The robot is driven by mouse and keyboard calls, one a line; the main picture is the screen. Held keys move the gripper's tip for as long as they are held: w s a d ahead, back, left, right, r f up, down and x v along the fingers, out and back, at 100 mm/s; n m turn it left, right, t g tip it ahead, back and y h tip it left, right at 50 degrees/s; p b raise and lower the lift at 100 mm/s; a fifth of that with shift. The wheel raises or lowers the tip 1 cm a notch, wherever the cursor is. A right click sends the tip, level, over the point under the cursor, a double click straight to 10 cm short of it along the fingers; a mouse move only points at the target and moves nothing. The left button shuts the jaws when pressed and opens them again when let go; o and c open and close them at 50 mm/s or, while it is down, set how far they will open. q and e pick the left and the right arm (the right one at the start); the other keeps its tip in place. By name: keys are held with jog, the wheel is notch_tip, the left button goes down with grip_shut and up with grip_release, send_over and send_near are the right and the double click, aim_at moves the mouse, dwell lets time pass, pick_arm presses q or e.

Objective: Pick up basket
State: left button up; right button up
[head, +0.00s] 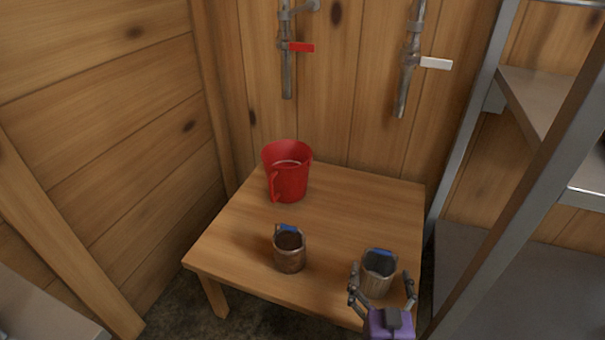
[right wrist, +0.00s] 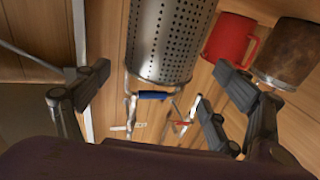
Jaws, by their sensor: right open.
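The basket (head: 377,284) is a perforated metal cylinder with a blue-gripped handle, at the front right of the wooden table. It fills the upper middle of the right wrist view (right wrist: 172,38), with the blue grip (right wrist: 153,95) below its rim. My right gripper (head: 381,280) is open, with its fingers on either side of the basket in the head view. In the right wrist view the gripper (right wrist: 155,92) has a wide gap between its fingers, and no clear contact with the basket shows. My left gripper is out of view.
A rusty brown pot (head: 289,256) with a blue grip stands left of the basket. A red jug (head: 288,178) stands at the table's back. The wooden table (head: 345,205) is clear between them. Valve pipes hang on the wall; a metal shelf frame (head: 535,170) rises at right.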

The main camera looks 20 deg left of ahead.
aim_at(379, 261)
jog(key=x, duration=0.2)
jog(key=b+x, duration=0.1)
jog(key=x, duration=0.1)
jog(key=shift+d+f, duration=0.15)
jog(key=shift+f, duration=0.25)
jog(key=shift+w+b, duration=0.35)
jog(key=shift+w, duration=0.2)
jog(key=shift+r, duration=0.1)
jog(key=c, duration=1.3)
jog(key=shift+c, duration=0.4)
jog(key=shift+r, duration=0.15)
